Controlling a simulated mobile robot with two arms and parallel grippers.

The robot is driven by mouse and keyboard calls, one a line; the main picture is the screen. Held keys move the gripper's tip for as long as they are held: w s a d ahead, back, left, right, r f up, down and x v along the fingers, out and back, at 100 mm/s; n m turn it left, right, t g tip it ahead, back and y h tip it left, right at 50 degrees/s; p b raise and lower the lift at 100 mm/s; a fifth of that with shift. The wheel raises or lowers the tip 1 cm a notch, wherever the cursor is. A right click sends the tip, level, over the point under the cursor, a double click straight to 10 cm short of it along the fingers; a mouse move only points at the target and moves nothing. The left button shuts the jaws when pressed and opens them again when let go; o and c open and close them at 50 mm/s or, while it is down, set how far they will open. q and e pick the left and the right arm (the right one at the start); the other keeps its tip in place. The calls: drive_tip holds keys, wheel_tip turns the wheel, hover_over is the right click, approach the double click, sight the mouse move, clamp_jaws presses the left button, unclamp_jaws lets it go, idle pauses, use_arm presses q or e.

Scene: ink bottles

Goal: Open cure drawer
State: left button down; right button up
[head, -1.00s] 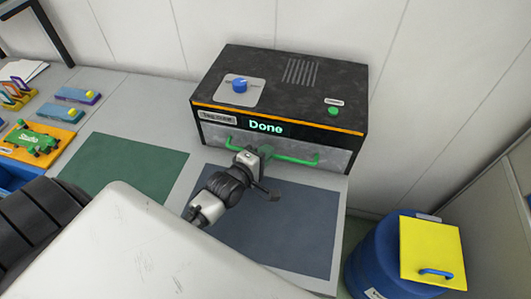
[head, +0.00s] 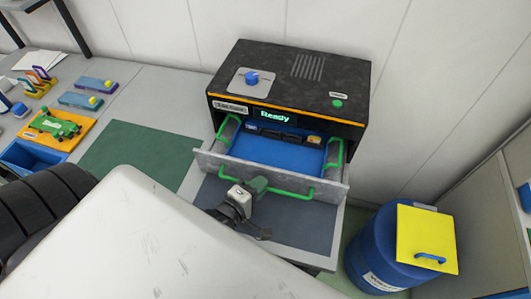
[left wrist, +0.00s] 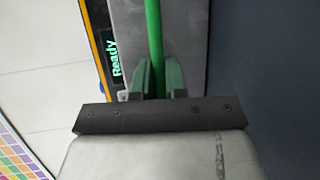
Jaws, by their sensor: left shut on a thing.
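The cure drawer (head: 210,162) is pulled out of the black curing box (head: 300,75). Its grey front carries a green bar handle (head: 293,194), and its blue floor (head: 275,152) shows, with several small dark and coloured items at the back. The box display reads "Ready". My left gripper (head: 258,186) is shut on the green handle at the drawer's front. In the left wrist view the green handle (left wrist: 154,40) runs between the two green fingers of the left gripper (left wrist: 158,80). My right gripper is not in view.
A blue barrel (head: 372,255) with a yellow lid (head: 428,238) stands at the right. An orange tray (head: 58,130) with a green piece and a blue bin (head: 30,158) are at the left. The green mat (head: 125,150) is clear.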

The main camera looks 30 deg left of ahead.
use_arm(q)
drive_tip(key=s+d, duration=0.1)
drive_tip(key=s, duration=0.2)
drive_tip(key=s+p, duration=0.1)
drive_tip(key=s, duration=0.3)
drive_tip(key=s+d, duration=0.1)
drive_tip(key=s, duration=0.2)
drive_tip(key=shift+s+d+p, duration=0.3)
drive_tip(key=shift+d, duration=0.05)
drive_tip(key=c, duration=1.5)
unclamp_jaws()
drive_tip(key=shift+o, duration=0.2)
drive_tip(key=b+v, duration=0.3)
drive_tip(key=v, duration=0.7)
drive_tip(key=shift+s, duration=0.4)
drive_tip(key=shift+a, duration=0.1)
